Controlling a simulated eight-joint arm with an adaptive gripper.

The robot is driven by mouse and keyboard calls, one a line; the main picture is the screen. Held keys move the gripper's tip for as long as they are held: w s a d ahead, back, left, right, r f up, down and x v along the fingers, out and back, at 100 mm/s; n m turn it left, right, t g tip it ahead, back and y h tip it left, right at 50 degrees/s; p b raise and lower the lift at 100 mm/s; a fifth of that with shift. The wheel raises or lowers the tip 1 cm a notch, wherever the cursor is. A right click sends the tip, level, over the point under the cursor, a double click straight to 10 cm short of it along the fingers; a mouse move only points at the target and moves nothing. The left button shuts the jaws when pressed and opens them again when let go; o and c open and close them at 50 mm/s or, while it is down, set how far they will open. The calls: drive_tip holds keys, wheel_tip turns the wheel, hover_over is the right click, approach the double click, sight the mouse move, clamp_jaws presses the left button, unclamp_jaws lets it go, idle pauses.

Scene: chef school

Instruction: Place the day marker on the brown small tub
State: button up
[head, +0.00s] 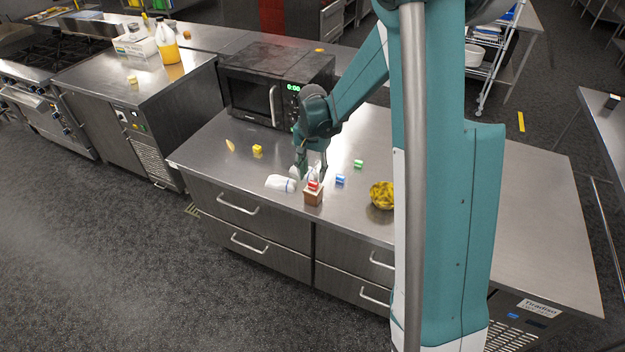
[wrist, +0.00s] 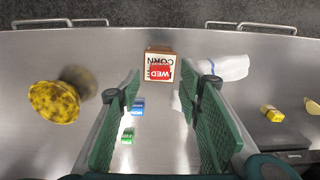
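A red day marker (wrist: 160,72) with white lettering that appears to read WED lies on the small brown tub (wrist: 147,54). The tub has a white lettered face in the wrist view. In the head view the brown tub (head: 313,198) stands at the front edge of the steel counter with the red marker (head: 313,185) on its top. My gripper (wrist: 161,80) is open, with its green fingers wide apart and nothing held between them. In the head view my gripper (head: 311,168) is just above and behind the tub, and its fingertips partly overlap the things behind.
Blue (head: 340,179) and green (head: 358,164) markers lie to the right on the counter. A mottled yellow object (head: 381,195) stands further right. A white piece with a blue band (head: 280,183), a yellow block (head: 257,149) and a microwave (head: 272,88) are to the left.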

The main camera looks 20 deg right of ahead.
sight(312, 184)
wheel_tip(312, 184, up, 7)
idle(0.4)
idle(0.7)
drive_tip(key=s+a+r+n+t, duration=0.3)
drive_tip(key=s+a+r+n, duration=0.1)
drive_tip(key=s+r, duration=1.05)
drive_tip(key=s+a+r+n+t, duration=0.1)
drive_tip(key=s+n+t, duration=0.1)
drive_tip(key=s, duration=0.6)
drive_tip(key=s+a+n+t, duration=0.2)
drive_tip(key=s+n, duration=0.1)
drive_tip(key=s, duration=0.6)
drive_tip(key=shift+s+r, duration=0.15)
drive_tip(key=shift+r, duration=0.2)
idle(1.2)
drive_tip(key=c, duration=0.3)
drive_tip(key=shift+c, duration=0.5)
